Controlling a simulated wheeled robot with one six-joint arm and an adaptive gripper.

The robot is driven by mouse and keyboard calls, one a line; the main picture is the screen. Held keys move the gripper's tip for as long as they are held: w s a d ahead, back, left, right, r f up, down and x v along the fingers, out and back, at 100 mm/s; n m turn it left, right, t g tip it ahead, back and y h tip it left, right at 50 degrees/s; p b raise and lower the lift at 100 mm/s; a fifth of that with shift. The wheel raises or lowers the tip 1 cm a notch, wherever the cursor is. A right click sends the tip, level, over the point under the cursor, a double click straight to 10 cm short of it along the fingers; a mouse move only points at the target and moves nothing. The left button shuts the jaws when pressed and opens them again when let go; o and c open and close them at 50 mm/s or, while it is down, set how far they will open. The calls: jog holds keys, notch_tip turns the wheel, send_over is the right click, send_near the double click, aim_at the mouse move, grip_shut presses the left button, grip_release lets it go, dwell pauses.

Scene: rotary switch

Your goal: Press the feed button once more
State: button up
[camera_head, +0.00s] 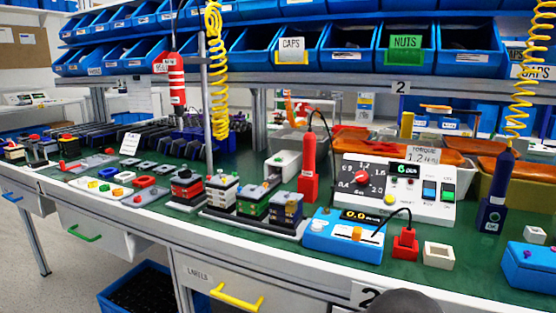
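A white control box (432,206) stands on the green bench top at the right. It has a red rotary knob (362,178) on a numbered dial, a small display with a green digit 6 (404,170), a yellow round button (390,200) and two rocker switches, one blue and one green. The lettering by the button is too small to read, so I cannot tell which control is the feed button. A dark rounded shape (405,303) at the bottom edge may be part of my arm. My gripper's fingers are not in view.
In front of the box are a blue meter (345,237), a red block (405,243) wired to it, and a small white tray (438,256). A red screwdriver (308,175) stands to its left, a dark blue one (492,205) to its right. Blue bins (345,47) hang above.

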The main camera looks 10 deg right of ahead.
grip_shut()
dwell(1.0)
